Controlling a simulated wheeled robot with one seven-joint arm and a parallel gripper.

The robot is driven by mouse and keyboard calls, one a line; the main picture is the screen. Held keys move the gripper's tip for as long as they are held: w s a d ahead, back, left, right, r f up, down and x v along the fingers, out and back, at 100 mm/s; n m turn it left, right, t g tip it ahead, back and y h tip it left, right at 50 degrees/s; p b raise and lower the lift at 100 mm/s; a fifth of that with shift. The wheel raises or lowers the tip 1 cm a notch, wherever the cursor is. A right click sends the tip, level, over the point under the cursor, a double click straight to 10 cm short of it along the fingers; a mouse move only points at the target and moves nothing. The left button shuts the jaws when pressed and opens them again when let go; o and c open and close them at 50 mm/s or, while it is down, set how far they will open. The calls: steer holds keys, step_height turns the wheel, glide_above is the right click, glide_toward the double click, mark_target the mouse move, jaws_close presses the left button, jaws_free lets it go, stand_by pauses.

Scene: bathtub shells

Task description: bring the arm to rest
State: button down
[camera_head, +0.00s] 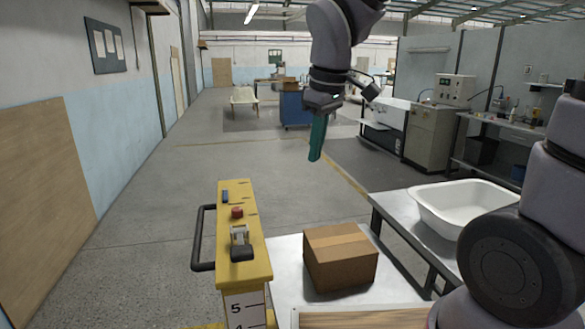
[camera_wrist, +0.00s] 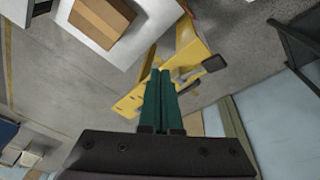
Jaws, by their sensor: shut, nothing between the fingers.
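My gripper (camera_head: 317,138) hangs from my arm in the upper middle of the head view, with its green fingers pointing down. In the wrist view my gripper (camera_wrist: 160,74) shows its two green fingers side by side, shut with nothing between them. It is in the air and touches nothing that I can see. My arm is raised, bending in from the right side of the head view.
A yellow post (camera_head: 245,270) with a red button and black handle stands front centre. A cardboard box (camera_head: 340,258) sits on a white surface to its right. A white tub (camera_head: 465,207) rests on a table at right. Open floor (camera_head: 170,200) lies left and behind.

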steer(key=s+d+r+m+t, duration=0.1)
steer(key=d+r+m+t, duration=0.1)
steer(key=d+r+m, duration=0.2)
steer(key=s+d+r+m+t, duration=0.2)
steer(key=d+r+m, duration=0.3)
steer(key=d+m, duration=0.5)
steer(key=shift+d+r+m+t+y, duration=0.15)
steer(key=shift+d+m+t+y, duration=0.25)
steer(key=shift+d, duration=2.4)
